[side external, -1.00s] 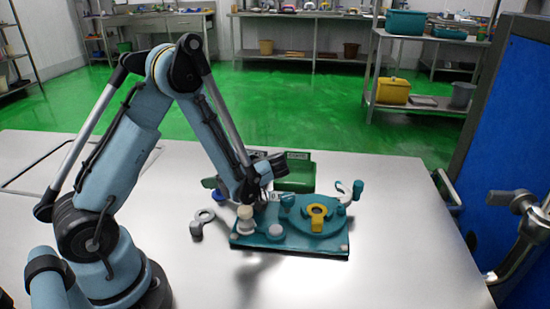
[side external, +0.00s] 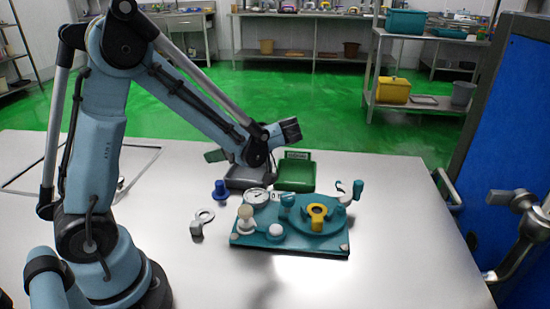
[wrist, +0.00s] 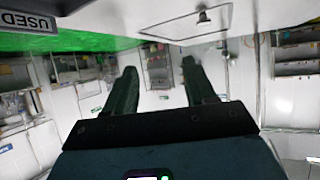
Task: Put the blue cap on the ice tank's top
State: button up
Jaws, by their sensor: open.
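The blue cap (side external: 220,192), with a round knob, stands upright on the table left of the teal board (side external: 290,247). I cannot tell for sure which thing is the ice tank; a white post with a cream knob (side external: 245,216) stands at the board's left end. My gripper (side external: 213,155) seems to point left, above the table and behind the cap, clear of it. In the wrist view my gripper (wrist: 159,65) is open, with nothing between its two dark fingers. The cap is not visible in the wrist view.
The board carries a gauge (side external: 257,197), a yellow piece (side external: 317,212) and a crank (side external: 352,191). A grey tray (side external: 247,178) and a green tray (side external: 295,176) stand behind. A ring-ended grey piece (side external: 201,222) lies left of the board. The table's front is clear.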

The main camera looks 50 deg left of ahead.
jog(key=s+d+r+m+t+h, duration=0.1)
jog(key=d+r+m+t+h, duration=0.1)
jog(key=d+m+t+h, duration=0.9)
jog(key=d+m, duration=0.5)
jog(key=m, duration=0.6)
jog(key=shift+t, duration=0.4)
